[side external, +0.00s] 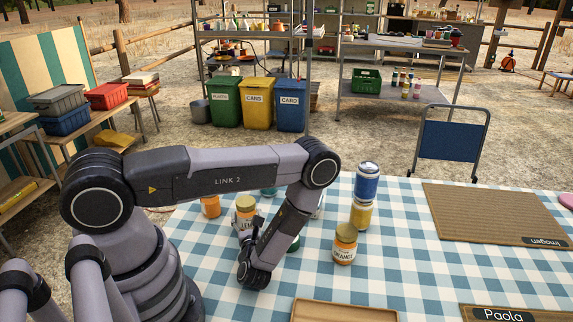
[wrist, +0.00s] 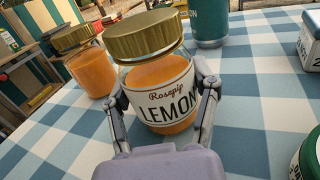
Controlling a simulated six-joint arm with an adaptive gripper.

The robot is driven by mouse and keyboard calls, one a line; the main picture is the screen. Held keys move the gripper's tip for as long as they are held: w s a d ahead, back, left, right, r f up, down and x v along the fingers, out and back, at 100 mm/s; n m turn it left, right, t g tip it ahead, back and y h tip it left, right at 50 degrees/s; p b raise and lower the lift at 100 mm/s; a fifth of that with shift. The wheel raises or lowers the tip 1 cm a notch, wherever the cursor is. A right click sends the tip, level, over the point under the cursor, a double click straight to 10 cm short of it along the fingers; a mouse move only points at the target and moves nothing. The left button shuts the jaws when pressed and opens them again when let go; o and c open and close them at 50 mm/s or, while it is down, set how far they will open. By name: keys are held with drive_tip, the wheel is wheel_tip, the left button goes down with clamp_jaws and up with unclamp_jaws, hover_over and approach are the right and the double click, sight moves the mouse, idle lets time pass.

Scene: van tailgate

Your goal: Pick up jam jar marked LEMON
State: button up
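The jam jar marked LEMON (wrist: 160,88) has a gold lid, orange contents and a white label, and stands upright in the middle of the wrist view. In the side external view the jar (side external: 245,206) is partly hidden by my arm. My gripper (wrist: 160,100) has one finger on each side of the jar, both appearing to press against it at label height. The gripper also shows low at the jar in the side external view (side external: 247,226). I cannot tell whether the jar's base touches the tablecloth.
Another orange jar (wrist: 90,68) stands close on the left, and a teal can (wrist: 208,22) behind right. A jar marked ORANGE (side external: 345,245) and a blue can (side external: 367,182) on a yellow one (side external: 361,214) stand right of my arm. A wooden tray (side external: 345,311) lies in front.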

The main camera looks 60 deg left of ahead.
drive_tip(key=c, duration=0.6)
